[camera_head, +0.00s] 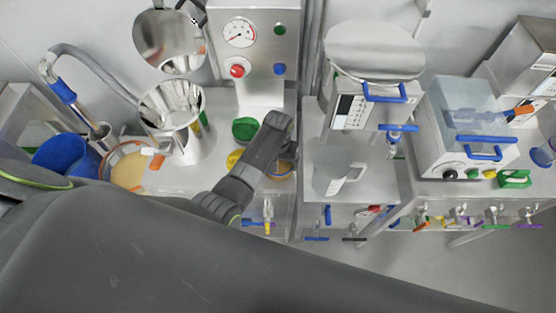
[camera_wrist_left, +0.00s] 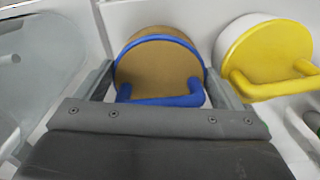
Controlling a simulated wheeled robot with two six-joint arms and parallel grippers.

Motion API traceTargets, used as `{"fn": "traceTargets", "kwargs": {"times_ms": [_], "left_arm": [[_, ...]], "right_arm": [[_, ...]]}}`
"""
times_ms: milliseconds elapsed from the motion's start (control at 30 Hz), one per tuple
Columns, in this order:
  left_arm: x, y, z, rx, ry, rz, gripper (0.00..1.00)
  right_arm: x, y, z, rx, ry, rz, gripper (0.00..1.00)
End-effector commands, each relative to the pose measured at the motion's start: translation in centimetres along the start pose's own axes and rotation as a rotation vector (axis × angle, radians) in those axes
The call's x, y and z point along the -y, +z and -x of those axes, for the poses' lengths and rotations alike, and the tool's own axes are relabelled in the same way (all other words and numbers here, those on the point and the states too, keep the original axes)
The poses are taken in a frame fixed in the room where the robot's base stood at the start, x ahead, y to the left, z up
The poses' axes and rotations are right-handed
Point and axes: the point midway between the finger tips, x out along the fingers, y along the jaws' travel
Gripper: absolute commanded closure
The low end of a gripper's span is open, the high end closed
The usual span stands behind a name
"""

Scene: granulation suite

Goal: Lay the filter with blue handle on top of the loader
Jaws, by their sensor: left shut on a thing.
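The filter with blue handle (camera_wrist_left: 158,65) is a round tan disc with a blue rim and handle, seen in the left wrist view. My left gripper (camera_wrist_left: 158,84) has its fingers on both sides of it and is shut on it. In the head view my left gripper's dark wrist reaches the middle bench, and a bit of the filter (camera_head: 286,167) shows beside it. An open-topped steel vessel (camera_head: 171,105) stands left of it, with a raised round lid; it looks like the loader, but I cannot be sure. My right gripper is not in view.
A yellow filter (camera_wrist_left: 270,60) lies beside the blue one, and a green filter (camera_head: 245,129) is behind it. A gauge panel (camera_head: 255,45) stands at the back. A steel jug (camera_head: 330,180) stands to the right. A blue container (camera_head: 66,155) and a bowl (camera_head: 125,168) crowd the left.

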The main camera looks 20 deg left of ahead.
Motion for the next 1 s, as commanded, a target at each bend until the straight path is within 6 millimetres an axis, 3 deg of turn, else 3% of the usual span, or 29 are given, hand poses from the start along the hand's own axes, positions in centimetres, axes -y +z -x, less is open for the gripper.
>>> {"fn": "traceTargets", "kwargs": {"times_ms": [167, 200, 233, 667, 1000], "left_arm": [[0.0, 0.0, -0.3, 0.000, 0.000, 0.000, 0.37], [0.0, 0.0, -0.2, 0.000, 0.000, 0.000, 0.05], [0.0, 0.0, -0.2, 0.000, 0.000, 0.000, 0.02], [0.0, -0.1, 0.7, -0.002, 0.001, -0.001, 0.02], [-0.1, -0.1, 6.3, -0.005, 0.002, 0.000, 0.02]], "right_arm": [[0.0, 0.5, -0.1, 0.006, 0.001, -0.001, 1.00], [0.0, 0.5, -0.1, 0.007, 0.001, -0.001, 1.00], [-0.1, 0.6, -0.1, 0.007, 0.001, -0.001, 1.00], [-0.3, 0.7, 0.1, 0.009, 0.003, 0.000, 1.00], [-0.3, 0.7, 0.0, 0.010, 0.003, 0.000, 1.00]]}}
